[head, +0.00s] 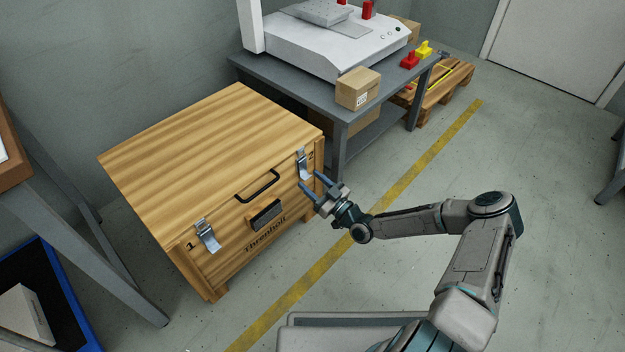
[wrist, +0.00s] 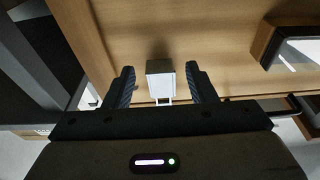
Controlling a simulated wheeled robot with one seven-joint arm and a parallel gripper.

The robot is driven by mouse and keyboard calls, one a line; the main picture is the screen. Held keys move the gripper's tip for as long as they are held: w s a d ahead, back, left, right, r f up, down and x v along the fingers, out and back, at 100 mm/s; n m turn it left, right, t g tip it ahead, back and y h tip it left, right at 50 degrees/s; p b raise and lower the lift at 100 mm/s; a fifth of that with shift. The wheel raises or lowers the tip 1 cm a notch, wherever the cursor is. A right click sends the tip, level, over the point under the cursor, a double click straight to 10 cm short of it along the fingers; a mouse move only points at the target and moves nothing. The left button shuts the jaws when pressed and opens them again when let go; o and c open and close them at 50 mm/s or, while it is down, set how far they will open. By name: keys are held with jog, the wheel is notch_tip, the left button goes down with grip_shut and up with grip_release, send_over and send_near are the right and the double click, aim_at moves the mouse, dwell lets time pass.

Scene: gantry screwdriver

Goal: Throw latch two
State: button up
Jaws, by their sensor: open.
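A wooden crate (head: 215,135) with a closed lid stands on the floor at the left. Latch two (head: 303,166) is a metal toggle latch at the right end of its front face. A similar latch (head: 207,236), beside a "1", is at the left end. My gripper (head: 312,185) is open just in front of the crate, close to latch two's lower end. In the wrist view, a pale metal block-like part of the latch (wrist: 160,84) lies between my two open fingers (wrist: 162,88), with gaps on both sides. I cannot tell the lever's exact position.
A black handle (head: 257,186) and a dark plate in a wood frame (head: 265,214) are on the crate's front. A grey bench (head: 300,92) with a machine and a cardboard box (head: 358,88) stands behind. The floor right of the yellow line is mostly free.

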jog(key=p+v, duration=0.3)
jog(key=v, duration=0.9)
jog(key=shift+d, duration=0.25)
jog(key=shift+s, duration=0.15)
